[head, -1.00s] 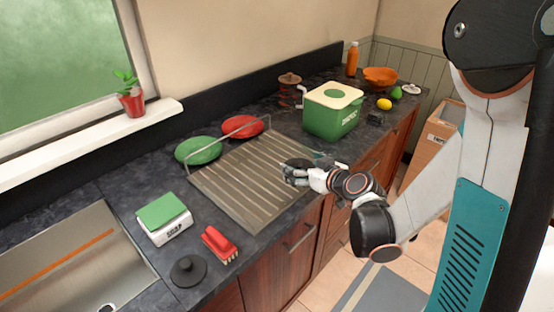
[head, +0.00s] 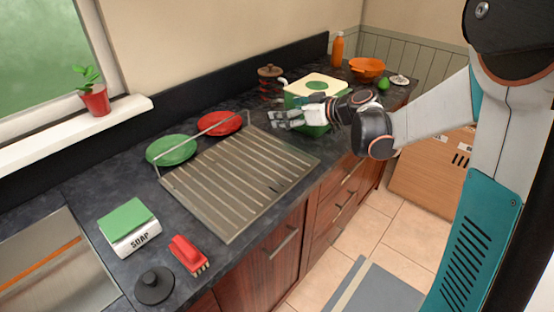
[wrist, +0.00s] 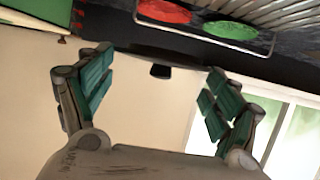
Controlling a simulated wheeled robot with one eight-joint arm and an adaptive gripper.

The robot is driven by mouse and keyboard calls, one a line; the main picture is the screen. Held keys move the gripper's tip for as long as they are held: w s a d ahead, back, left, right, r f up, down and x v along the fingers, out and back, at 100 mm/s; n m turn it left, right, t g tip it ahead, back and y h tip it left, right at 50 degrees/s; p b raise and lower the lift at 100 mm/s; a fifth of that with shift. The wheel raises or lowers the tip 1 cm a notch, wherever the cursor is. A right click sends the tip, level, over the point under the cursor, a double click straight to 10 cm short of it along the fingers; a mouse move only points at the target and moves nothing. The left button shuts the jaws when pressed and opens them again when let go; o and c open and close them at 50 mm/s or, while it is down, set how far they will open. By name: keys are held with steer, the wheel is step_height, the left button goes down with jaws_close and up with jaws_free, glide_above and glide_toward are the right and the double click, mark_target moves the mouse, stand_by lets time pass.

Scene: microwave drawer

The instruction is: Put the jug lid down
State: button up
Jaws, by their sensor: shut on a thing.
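My gripper (head: 272,121) is in front of the green box, above the counter near the far end of the drying rack. In the wrist view my gripper (wrist: 155,88) has its fingers apart around a pale, thin-edged thing with a small black tab, which I take to be the jug lid (wrist: 160,71). Its outline is hard to separate from the wall behind. The head view does not show it clearly. A separate black round lid with a knob (head: 154,286) lies on the counter beside the sink.
The ribbed drying rack (head: 230,230) holds a green plate (head: 172,151) and a red plate (head: 220,124). The green box with a cream top (head: 300,95) stands close behind my gripper. A soap box (head: 130,232) and red brush (head: 187,253) are at the near end.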

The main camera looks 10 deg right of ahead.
mark_target(287, 160)
step_height(287, 160, down, 15)
steer(key=b, duration=0.5)
steer(key=o, duration=0.8)
steer(key=shift+r, duration=0.15)
steer(key=p+v, duration=0.3)
steer(key=v, duration=0.9)
